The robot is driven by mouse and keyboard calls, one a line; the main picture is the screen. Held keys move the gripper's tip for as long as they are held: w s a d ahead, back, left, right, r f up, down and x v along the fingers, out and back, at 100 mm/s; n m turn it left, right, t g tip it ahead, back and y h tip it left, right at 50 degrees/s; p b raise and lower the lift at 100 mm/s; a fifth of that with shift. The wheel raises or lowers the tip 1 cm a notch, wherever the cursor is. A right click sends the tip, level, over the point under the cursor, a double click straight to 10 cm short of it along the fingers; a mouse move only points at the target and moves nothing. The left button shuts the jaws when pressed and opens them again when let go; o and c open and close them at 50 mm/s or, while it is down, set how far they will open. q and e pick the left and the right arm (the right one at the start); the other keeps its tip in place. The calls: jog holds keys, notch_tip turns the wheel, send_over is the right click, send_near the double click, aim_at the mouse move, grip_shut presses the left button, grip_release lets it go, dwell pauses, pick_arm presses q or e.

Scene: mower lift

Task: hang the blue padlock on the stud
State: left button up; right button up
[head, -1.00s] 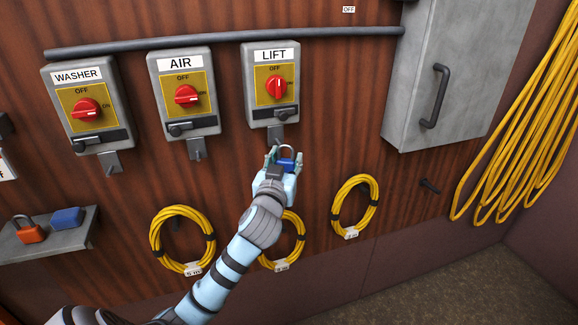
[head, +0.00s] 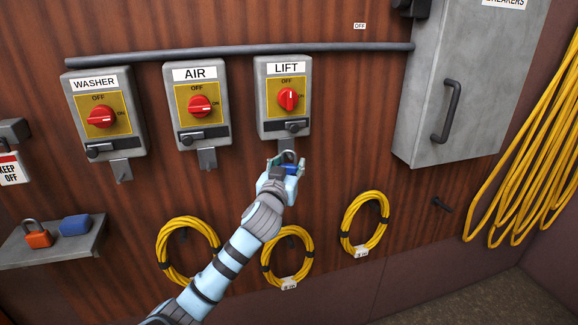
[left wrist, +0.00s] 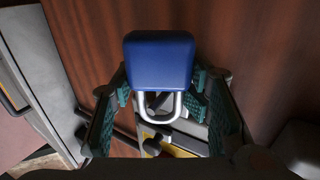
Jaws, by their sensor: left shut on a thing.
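The blue padlock (head: 291,169) is in my left gripper (head: 281,171), just below the LIFT switch box. In the left wrist view its blue body (left wrist: 160,60) and silver shackle (left wrist: 160,104) show between the teal finger pads, which are shut on it. In the head view the shackle points up and overlaps the lower end of the grey tab (head: 286,145) under the LIFT box. The stud there is hidden behind the padlock and gripper; I cannot tell whether the shackle is around it. My right gripper is not in view.
The LIFT box (head: 264,98) has a red knob (head: 288,99) standing upright. AIR (head: 177,105) and WASHER (head: 72,112) boxes hang to its left. A shelf (head: 40,256) holds an orange padlock (head: 38,239) and a blue block (head: 75,225). A grey cabinet (head: 425,90) stands right.

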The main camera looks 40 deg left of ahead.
pick_arm(q)
jog(key=shift+a+f, duration=0.1)
jog(key=shift+f, duration=0.15)
jog(key=o, duration=1.3)
jog(key=shift+w+f, duration=0.1)
jog(key=shift+w, duration=0.15)
jog(key=shift+o, duration=0.8)
jog(key=shift+w+a+f, duration=0.15)
jog(key=shift+w, duration=0.15)
jog(key=shift+s, duration=0.1)
jog(key=shift+s, duration=0.15)
jog(key=v, duration=1.2)
